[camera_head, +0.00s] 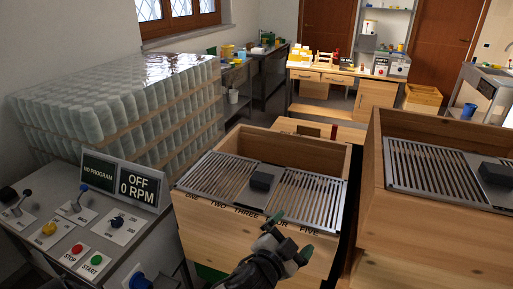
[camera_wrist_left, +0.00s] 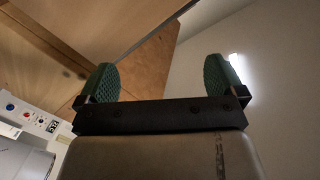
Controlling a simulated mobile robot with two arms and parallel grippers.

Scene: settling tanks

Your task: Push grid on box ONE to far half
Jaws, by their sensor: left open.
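A wooden box (camera_head: 228,226) stands in the middle of the head view, with words from ONE to FIVE along its front. A grey slatted metal grid (camera_head: 215,176) with a black block (camera_head: 262,182) lies across its near part. The box's far part is uncovered, and its far inner wall shows. My left gripper (camera_head: 291,235), with green fingertips, is in front of the box's front wall, below the grid, and hides part of the word FOUR. In the left wrist view its fingers (camera_wrist_left: 162,78) are apart with nothing between them. My right gripper is not in view.
A second wooden box (camera_head: 415,235) with a similar grid (camera_head: 436,170) stands close on the right. A control panel (camera_head: 65,235) with buttons and an OFF 0 RPM display (camera_head: 138,187) is at left. Stacked bottles (camera_head: 125,100) stand behind it.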

